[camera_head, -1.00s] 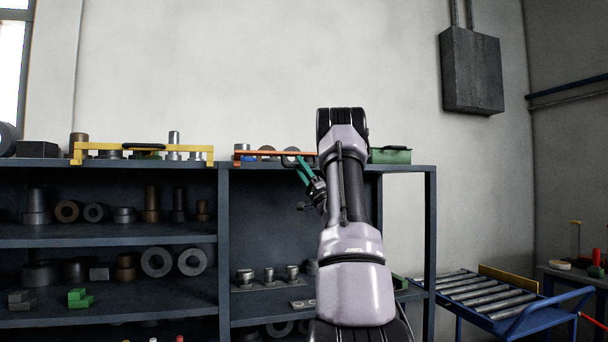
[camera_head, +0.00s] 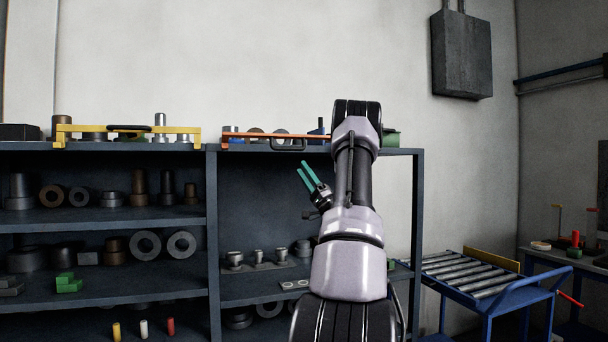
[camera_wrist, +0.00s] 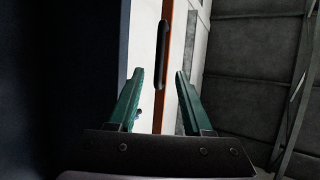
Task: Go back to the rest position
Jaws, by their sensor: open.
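My gripper (camera_head: 307,171) shows in the head view with two teal fingers pointing up and to the left, in front of the shelf's open right bay. In the wrist view my gripper (camera_wrist: 158,82) has its fingers spread, with nothing between the tips. Beyond them lies an orange bar with a dark handle (camera_wrist: 162,55). In the head view the orange-barred carrier (camera_head: 262,137) sits on the shelf top, above and left of the fingers and apart from them. My arm hides part of the shelf top.
The dark shelf unit (camera_head: 212,230) holds metal parts on several levels. A yellow-barred carrier (camera_head: 125,130) stands on its top left, and a green box (camera_head: 391,138) is partly behind my arm. A blue roller cart (camera_head: 490,290) stands at right. A grey box (camera_head: 461,54) hangs on the wall.

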